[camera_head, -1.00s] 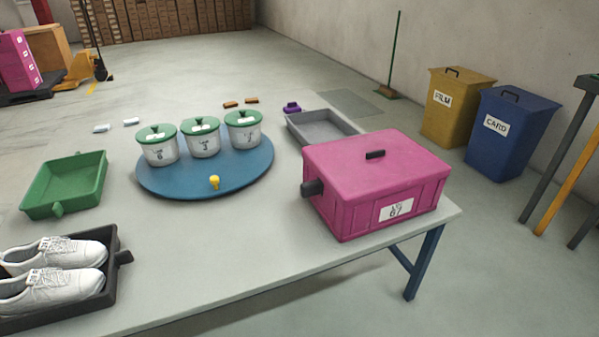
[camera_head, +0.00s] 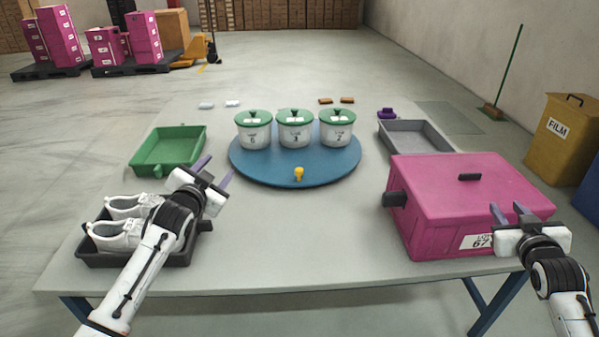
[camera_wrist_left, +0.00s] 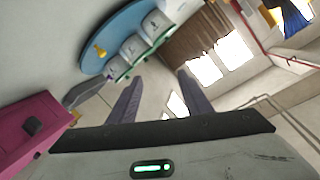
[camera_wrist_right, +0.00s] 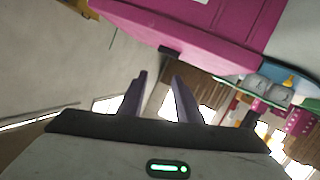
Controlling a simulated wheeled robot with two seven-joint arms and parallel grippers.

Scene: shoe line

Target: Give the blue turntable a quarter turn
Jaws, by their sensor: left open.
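The blue turntable (camera_head: 325,170) lies flat at the middle of the table. It carries three white tubs with green lids along its far side, a left tub (camera_head: 254,133), a middle tub (camera_head: 296,131) and a right tub (camera_head: 337,128). A yellow knob (camera_head: 299,174) stands at its near edge. My left gripper (camera_head: 216,169) is open and empty, left of the turntable and apart from it, above the shoe tray's far right corner. The turntable also shows in the left wrist view (camera_wrist_left: 97,40). My right gripper (camera_head: 507,207) is open and empty beside the pink box's front right.
The pink box (camera_head: 440,208) with a dark side handle takes the table's right. A black tray (camera_head: 180,253) with white shoes is front left. A green tray (camera_head: 165,150) and a grey tray (camera_head: 413,140) flank the turntable. The near middle table (camera_head: 290,240) is clear.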

